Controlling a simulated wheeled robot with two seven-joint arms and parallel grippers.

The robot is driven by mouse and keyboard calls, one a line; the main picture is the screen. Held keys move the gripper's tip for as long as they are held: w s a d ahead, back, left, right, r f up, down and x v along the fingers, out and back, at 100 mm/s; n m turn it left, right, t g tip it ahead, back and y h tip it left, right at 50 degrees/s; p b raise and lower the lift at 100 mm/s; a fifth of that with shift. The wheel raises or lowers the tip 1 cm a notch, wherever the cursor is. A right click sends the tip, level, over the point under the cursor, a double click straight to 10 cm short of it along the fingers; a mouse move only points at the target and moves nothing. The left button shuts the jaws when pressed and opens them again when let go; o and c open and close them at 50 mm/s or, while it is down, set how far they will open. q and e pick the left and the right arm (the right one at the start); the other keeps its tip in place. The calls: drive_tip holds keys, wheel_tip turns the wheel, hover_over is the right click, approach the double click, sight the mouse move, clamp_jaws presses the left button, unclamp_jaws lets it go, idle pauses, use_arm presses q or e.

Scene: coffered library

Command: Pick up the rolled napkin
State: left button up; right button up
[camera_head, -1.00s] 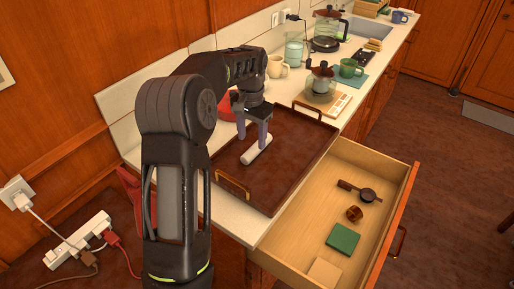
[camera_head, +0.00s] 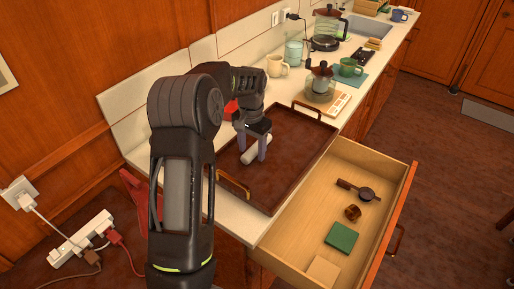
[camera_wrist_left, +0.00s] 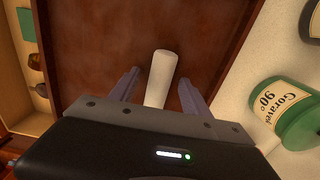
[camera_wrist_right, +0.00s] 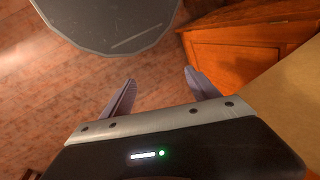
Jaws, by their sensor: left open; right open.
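The rolled napkin (camera_head: 256,149) is a white cylinder lying on the brown tray (camera_head: 300,143) on the counter. My left gripper (camera_head: 252,155) is open and points down over it. In the left wrist view the napkin (camera_wrist_left: 161,78) lies between the two spread fingers (camera_wrist_left: 159,90), with a gap on each side. Its near end is hidden by the gripper body. My right gripper (camera_wrist_right: 160,85) is open and empty, away from the counter, with floor below it; it shows only in the right wrist view.
An open drawer (camera_head: 305,231) beside the tray holds a green block (camera_head: 342,237) and other small items. A green jar (camera_wrist_left: 290,112) stands close to the tray. A glass-and-metal pot (camera_head: 321,84), mugs and a kettle stand farther along the counter.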

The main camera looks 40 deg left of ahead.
use_arm(q)
drive_tip(key=shift+c, duration=0.6)
clamp_jaws()
